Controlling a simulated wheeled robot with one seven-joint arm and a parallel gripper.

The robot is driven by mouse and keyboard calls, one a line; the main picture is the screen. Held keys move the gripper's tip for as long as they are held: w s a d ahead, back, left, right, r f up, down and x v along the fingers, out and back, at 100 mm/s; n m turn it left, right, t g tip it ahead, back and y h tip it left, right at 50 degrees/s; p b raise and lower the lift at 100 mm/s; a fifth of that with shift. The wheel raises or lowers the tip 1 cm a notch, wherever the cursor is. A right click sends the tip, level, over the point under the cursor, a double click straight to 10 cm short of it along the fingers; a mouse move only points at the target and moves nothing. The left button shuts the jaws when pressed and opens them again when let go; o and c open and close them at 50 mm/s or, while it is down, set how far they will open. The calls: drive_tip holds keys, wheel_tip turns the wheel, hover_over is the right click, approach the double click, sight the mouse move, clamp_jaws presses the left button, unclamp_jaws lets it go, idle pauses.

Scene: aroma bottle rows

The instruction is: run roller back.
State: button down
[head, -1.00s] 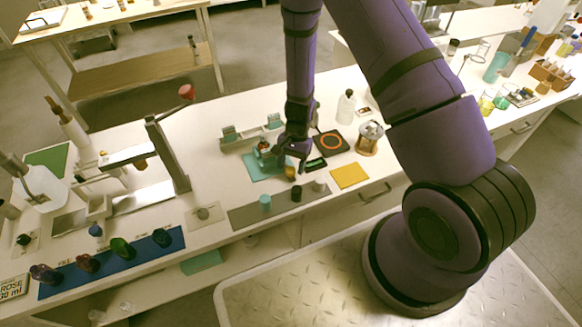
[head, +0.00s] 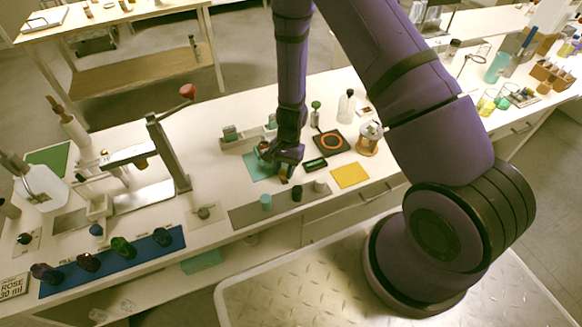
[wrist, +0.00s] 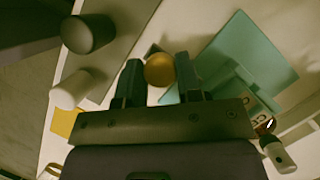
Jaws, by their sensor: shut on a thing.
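My gripper (head: 287,163) is over the right edge of a teal board (head: 254,160) in the head view. In the wrist view my gripper (wrist: 159,78) has its two dark fingers on either side of an amber round knob (wrist: 159,69), and is shut on it. I take this knob to be the roller's handle; the fingers and palm hide the rest. The teal board (wrist: 258,50) lies to the right in the wrist view, with a raised teal part (wrist: 228,78) beside the right finger. A small bottle (wrist: 278,156) lies at the lower right.
A yellow mat (head: 351,175) and a dark pad with an orange ring (head: 331,141) lie to the right. A press stand (head: 170,155) rises at left.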

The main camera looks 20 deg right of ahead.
drive_tip(key=a, duration=0.6)
drive_tip(key=shift+a, duration=0.15)
drive_tip(key=c, duration=0.8)
unclamp_jaws()
drive_tip(key=shift+a, duration=0.15)
drive_tip(key=shift+r, duration=0.1)
drive_tip(key=v, duration=1)
drive_tip(key=shift+w+r, duration=0.1)
drive_tip(key=shift+r, duration=0.2)
